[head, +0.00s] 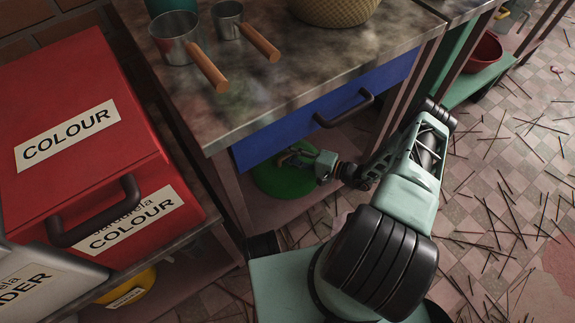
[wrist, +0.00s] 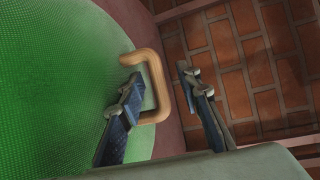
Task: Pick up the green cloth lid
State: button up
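The green cloth lid (head: 277,182) shows low under the blue drawer in the head view, partly hidden by my gripper (head: 302,158). In the wrist view the lid (wrist: 55,85) fills the left side, a round woven green surface. Its tan C-shaped handle (wrist: 155,65) stands out from its right part. My gripper (wrist: 160,80) is open in the wrist view. One finger is within the handle's loop, between the handle bar and the lid; the other is outside the bar, to its right. A gap shows between the right finger and the bar. I cannot tell whether the left finger touches.
The blue drawer (head: 325,107) with a dark handle hangs under the stone-topped table (head: 290,62), just above my gripper. A table leg (head: 232,195) stands left of the lid. A red COLOUR box (head: 80,120) is at the left. Thin sticks litter the floor at right.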

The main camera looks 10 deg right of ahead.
grip_shut()
jog(key=shift+r, duration=0.2)
dwell(0.3)
